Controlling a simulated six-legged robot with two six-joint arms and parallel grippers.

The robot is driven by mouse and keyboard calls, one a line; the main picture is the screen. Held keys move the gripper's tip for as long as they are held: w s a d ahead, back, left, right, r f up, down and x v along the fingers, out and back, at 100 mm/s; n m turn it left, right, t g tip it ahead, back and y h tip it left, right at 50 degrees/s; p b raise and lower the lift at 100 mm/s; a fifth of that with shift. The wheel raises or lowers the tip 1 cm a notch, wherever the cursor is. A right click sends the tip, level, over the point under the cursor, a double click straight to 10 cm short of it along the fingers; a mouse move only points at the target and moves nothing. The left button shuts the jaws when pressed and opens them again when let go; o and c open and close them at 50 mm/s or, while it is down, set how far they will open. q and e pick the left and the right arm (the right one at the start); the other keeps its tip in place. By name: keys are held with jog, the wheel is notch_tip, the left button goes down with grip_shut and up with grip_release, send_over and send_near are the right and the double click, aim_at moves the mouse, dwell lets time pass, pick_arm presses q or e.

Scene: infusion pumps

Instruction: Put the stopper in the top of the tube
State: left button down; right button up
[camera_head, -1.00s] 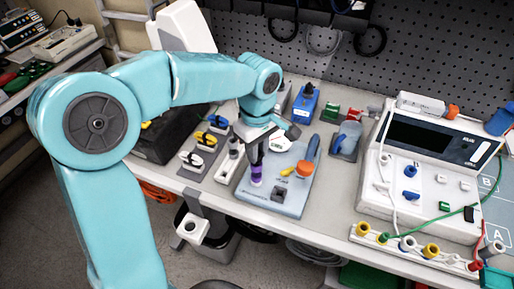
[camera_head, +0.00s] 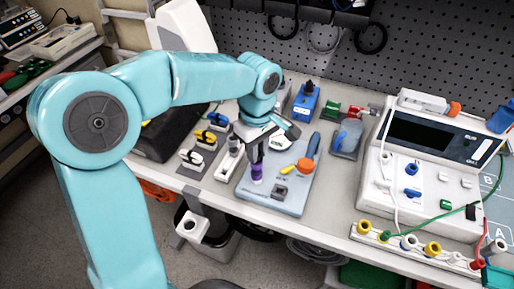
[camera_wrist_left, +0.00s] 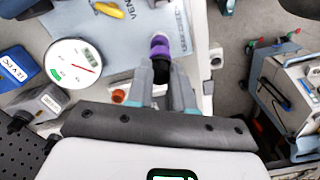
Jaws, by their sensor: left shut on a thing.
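My left gripper (camera_head: 256,153) is over the pale blue-grey tray (camera_head: 268,206), pointing down. In the left wrist view its two fingers (camera_wrist_left: 163,82) are shut on a dark piece (camera_wrist_left: 161,72), which looks like the stopper. A purple cylinder (camera_head: 257,173), which looks like the tube, stands upright below it, paler at its foot. It also shows in the left wrist view (camera_wrist_left: 160,46), in line with the dark piece. The two look touching, but I cannot tell whether the stopper is seated. My right gripper is not in view.
A dial gauge (camera_wrist_left: 73,63) and a blue box (camera_head: 305,103) stand behind. The white pump (camera_head: 427,165) is at the right. Yellow-black clamps (camera_head: 206,138) are at the left.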

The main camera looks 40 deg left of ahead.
pick_arm(q)
jog(key=shift+f, duration=0.2)
jog(key=shift+c, duration=2.2)
grip_release()
jog(key=shift+r, duration=0.1)
notch_tip(320, 180, up, 7)
jog(key=p, duration=0.5)
jog(key=shift+p, duration=0.3)
